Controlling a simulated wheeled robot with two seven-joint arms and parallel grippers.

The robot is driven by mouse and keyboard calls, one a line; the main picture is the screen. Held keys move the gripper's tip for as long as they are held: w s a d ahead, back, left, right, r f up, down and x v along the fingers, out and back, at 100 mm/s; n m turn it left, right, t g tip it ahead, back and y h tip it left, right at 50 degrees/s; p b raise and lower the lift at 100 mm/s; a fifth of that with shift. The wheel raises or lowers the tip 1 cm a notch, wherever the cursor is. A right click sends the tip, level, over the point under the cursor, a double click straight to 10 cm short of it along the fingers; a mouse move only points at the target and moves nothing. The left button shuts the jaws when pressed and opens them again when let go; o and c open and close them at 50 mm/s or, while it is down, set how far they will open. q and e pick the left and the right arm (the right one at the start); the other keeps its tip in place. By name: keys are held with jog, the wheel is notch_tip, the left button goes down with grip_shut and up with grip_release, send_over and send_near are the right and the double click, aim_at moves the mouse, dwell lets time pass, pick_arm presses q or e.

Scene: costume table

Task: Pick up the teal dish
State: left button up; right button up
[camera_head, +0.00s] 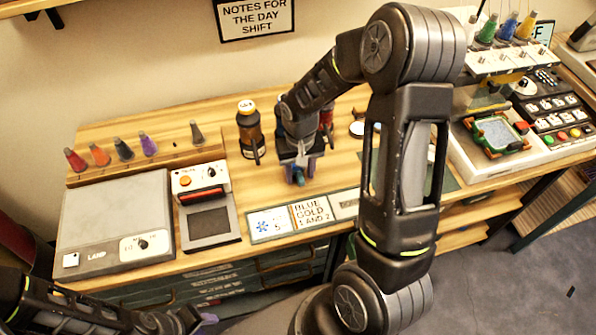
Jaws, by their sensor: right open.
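My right gripper (300,177) reaches down from the right to the middle of the table, with its fingers apart. A small patch of teal (298,176) shows between and below the fingers. It may be part of the teal dish, but the gripper and wrist hide most of it, and I cannot tell whether the fingers touch it. My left gripper (200,321) is low at the bottom left, in front of the table. Only its dark body and a purple fingertip show, so its opening is unclear.
A dark bottle (249,130) with a yellow cap stands just left of my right gripper; a red item (327,118) is close behind it. A lamp box (115,220), a small device (205,200) and a row of cones are at left. Label cards (292,216) line the front edge.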

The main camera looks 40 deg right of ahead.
grip_shut()
jog(key=shift+r, duration=0.15)
dwell(0.7)
